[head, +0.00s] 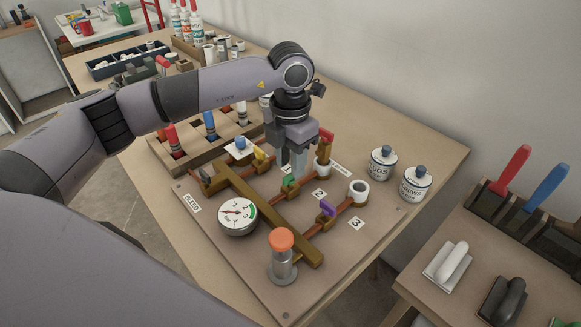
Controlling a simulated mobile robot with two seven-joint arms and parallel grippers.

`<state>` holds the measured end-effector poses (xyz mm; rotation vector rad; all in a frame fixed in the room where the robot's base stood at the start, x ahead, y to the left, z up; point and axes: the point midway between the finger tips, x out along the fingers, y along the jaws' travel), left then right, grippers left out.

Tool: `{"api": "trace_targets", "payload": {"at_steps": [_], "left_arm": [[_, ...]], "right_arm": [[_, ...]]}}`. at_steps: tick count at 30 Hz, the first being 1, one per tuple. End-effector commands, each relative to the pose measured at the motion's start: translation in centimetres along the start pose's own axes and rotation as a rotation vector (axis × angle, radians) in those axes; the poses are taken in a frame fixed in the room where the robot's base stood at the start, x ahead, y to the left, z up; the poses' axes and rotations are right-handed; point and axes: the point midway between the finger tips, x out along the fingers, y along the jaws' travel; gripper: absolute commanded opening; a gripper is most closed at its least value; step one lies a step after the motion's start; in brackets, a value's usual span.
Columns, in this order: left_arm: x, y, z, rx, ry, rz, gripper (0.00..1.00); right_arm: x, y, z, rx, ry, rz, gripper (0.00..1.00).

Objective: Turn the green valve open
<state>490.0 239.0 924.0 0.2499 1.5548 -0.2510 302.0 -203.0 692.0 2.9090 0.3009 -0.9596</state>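The green valve (288,182) is a small green handle on a copper pipe of the valve board (225,262), near the number 2 label. My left gripper (291,166) points down right over the green valve, its fingertips close to the handle. Its two fingers look apart; I cannot tell whether they touch the handle. A purple valve (327,208) sits on the pipe to the front right, and a yellow valve (259,154) on the pipe behind left. My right gripper is out of view.
A round gauge (237,217) and an orange-topped plunger (281,250) stand on the board's near side. Two white canisters (383,163) stand to the right. A wooden rack (190,151) with coloured handles is behind left.

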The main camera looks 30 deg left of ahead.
Motion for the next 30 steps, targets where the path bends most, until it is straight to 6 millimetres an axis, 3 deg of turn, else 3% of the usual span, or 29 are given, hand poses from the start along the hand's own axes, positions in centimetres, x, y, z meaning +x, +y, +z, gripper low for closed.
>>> {"api": "trace_targets", "payload": {"at_steps": [3, 9, 30], "left_arm": [[-2.1, 0.0, 0.1, 0.000, -0.004, 0.001, 0.35], [-4.2, 0.0, 0.1, 0.000, -0.002, 0.000, 0.35], [-4.5, 0.0, 0.0, 0.000, 0.000, 0.000, 0.35]], "right_arm": [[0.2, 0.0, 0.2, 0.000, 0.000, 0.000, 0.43], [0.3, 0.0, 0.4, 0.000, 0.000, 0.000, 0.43], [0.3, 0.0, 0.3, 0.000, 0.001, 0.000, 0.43]]}}
